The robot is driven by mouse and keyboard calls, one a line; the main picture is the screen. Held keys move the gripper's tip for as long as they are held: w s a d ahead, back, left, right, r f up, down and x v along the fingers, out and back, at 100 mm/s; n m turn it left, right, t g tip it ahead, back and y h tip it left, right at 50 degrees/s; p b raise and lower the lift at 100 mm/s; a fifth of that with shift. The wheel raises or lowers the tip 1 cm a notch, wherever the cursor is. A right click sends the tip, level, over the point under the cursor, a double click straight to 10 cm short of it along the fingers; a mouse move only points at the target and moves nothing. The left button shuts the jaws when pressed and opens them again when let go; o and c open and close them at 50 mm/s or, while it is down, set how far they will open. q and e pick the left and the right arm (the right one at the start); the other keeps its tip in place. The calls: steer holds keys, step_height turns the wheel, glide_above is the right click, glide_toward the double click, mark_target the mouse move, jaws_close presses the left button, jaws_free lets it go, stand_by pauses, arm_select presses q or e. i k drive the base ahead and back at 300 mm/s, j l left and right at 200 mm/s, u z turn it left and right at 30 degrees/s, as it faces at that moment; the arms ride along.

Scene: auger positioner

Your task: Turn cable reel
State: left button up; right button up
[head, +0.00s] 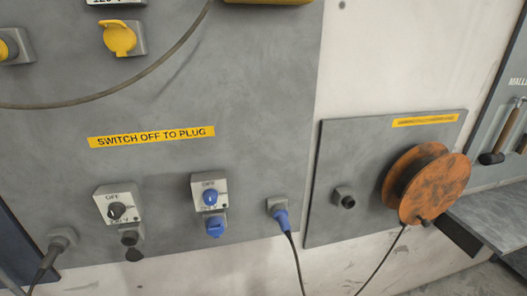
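An orange, worn cable reel (436,187) is mounted on a grey wall plate (330,212) at the right of the head view. A dark cable (381,264) hangs from the reel's lower side and runs down out of the picture. Neither of my grippers shows in the head view, so nothing is seen touching the reel.
A grey panel (160,175) at left carries switches, yellow sockets and a blue plug (281,220) with its cable. A dark knob (348,202) sticks out left of the reel. A grey shelf (490,222) is close at the reel's right, below a mallet (493,157).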

mark_target(435, 189)
steer(key=z, duration=1.2)
